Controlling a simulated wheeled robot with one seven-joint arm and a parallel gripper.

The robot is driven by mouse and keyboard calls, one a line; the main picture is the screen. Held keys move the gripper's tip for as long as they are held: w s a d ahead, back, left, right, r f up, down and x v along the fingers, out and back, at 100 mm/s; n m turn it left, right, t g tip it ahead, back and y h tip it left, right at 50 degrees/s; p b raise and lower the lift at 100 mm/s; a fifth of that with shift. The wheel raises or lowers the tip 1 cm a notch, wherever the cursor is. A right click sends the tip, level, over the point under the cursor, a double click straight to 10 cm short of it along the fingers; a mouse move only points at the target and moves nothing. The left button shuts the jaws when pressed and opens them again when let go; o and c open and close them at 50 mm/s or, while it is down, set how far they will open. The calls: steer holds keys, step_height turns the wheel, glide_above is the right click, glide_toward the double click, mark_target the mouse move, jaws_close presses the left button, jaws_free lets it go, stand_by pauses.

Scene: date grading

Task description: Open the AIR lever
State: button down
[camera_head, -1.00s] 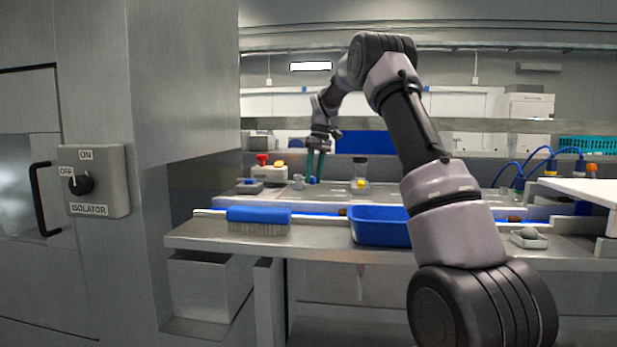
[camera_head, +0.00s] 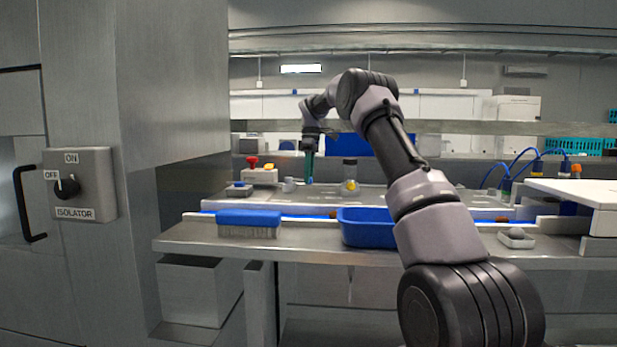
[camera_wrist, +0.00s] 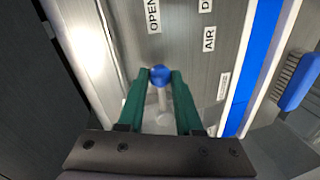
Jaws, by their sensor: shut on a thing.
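The AIR lever shows in the wrist view as a pale metal stem (camera_wrist: 163,102) with a round blue knob (camera_wrist: 160,75) on top. My gripper (camera_wrist: 160,80) has its two green fingers on either side of the knob, shut on it. An "OPEN" label (camera_wrist: 153,15) and an "AIR" label (camera_wrist: 208,39) are on the grey panel beyond and right of the knob. In the head view, my gripper (camera_head: 309,178) points down at the panel behind the conveyor, with the small blue knob at its tips. The lever's pivot is hard to make out.
A red-button box (camera_head: 259,175) stands left of my gripper, and a jar (camera_head: 349,176) stands right of it. A blue brush (camera_head: 249,221) and a blue tray (camera_head: 367,228) are nearer. The isolator switch (camera_head: 67,188) is on the left cabinet, at OFF.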

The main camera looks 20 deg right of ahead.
stand_by(0.4)
steer(key=c, duration=0.6)
jaws_free()
steer(key=shift+w+d+r, duration=0.15)
steer(key=shift+w+r, duration=0.05)
steer(key=shift+r, duration=1)
steer(key=shift+w+d+r, duration=0.1)
steer(key=shift+w+r, duration=0.15)
steer(key=shift+r, duration=1)
steer(key=shift+w+d+r, duration=0.15)
steer(key=shift+w+r, duration=0.05)
steer(key=shift+r, duration=1)
